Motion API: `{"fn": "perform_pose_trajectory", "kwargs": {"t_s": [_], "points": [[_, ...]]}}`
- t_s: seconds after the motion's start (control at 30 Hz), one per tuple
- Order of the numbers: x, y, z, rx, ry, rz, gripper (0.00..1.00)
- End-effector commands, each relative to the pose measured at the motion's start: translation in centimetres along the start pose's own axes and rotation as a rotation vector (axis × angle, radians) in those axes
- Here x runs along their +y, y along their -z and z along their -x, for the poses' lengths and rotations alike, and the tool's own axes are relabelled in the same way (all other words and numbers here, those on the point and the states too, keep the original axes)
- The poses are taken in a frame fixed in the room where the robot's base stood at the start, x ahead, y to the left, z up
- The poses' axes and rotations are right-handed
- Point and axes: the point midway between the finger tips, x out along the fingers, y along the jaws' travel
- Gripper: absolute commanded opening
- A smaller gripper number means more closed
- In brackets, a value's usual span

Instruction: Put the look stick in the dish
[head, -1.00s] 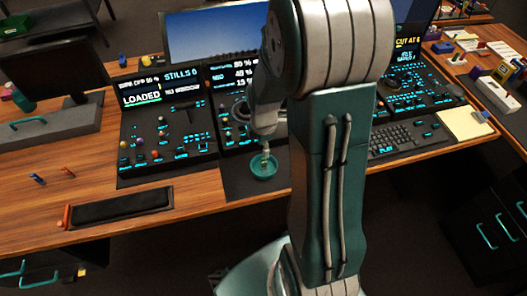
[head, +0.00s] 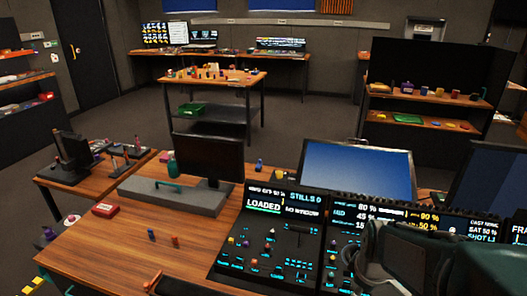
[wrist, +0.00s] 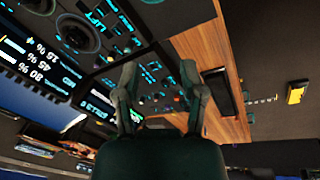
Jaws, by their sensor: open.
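My gripper (wrist: 160,85) is open in the wrist view, with its two dark fingers apart and nothing between them. It points across the console and the wooden desk. In the head view, only parts of my arm show at the lower right. The dish is not visible now in either view. I cannot pick out the look stick for certain. A small blue upright piece (head: 151,235) and a small orange one (head: 175,241) stand on the desk left of the console, too small to identify.
The console panel (head: 270,240) has knobs and lit keys. A grey stand with a dark monitor (head: 208,157) is behind the bare desk area. A table (head: 215,80) and shelves (head: 430,90) stand farther back.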

Motion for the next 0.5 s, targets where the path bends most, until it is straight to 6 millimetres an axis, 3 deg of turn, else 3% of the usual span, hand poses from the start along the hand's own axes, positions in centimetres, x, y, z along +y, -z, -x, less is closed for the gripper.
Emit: {"fn": "perform_pose_trajectory", "kwargs": {"t_s": [0.03,0.2,0.5], "points": [[-0.7,0.2,1.7,0.024,-0.026,-0.057,0.53],[-3.2,0.3,6.0,0.095,-0.072,-0.279,0.53],[-7.9,-0.9,11.8,0.247,-0.099,-0.654,0.53]]}}
